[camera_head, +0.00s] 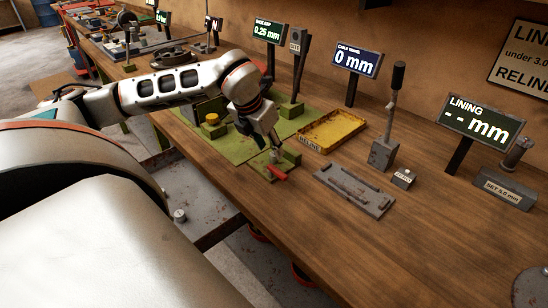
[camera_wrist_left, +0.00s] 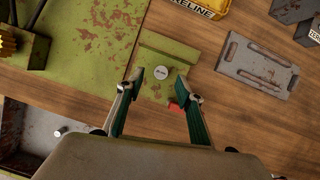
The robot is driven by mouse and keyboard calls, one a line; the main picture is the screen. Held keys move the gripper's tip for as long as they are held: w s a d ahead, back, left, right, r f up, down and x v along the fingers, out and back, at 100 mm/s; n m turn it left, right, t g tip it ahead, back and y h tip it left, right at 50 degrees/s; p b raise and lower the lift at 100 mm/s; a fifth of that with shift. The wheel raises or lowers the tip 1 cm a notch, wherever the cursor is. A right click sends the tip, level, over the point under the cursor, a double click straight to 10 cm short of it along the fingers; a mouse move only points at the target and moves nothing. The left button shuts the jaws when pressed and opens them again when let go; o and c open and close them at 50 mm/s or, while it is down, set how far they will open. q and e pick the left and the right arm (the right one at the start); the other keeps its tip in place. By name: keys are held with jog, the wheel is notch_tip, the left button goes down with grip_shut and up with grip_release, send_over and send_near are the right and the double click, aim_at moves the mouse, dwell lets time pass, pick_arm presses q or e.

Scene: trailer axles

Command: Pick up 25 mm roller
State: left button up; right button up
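A small roller shows end-on as a pale grey disc (camera_wrist_left: 160,72) with a tiny dark marking, too small to read surely. It is on a green fixture (camera_wrist_left: 157,48) on the workbench. My left gripper (camera_head: 273,150) reaches down over this fixture. In the left wrist view its two green-padded fingers (camera_wrist_left: 160,78) are spread, with the disc in the gap between their tips and clear space on both sides. A second, similar round piece (camera_wrist_left: 58,131) is on the grey tray at left; it also shows in the head view (camera_head: 180,215). My right gripper is not in view.
A red lever (camera_head: 277,173) sticks out at the fixture's front. A yellow tray (camera_head: 333,130) marked RELINE is to the right, with a grey slotted plate (camera_head: 353,191) in front of it. The wooden bench (camera_head: 400,255) is clear towards the front right.

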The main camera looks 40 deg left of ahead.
aim_at(273, 154)
pick_arm(q)
jog(key=x, duration=0.3)
jog(key=shift+w+f, duration=0.1)
jog(key=shift+f, duration=0.1)
grip_shut()
jog(key=shift+r, duration=0.2)
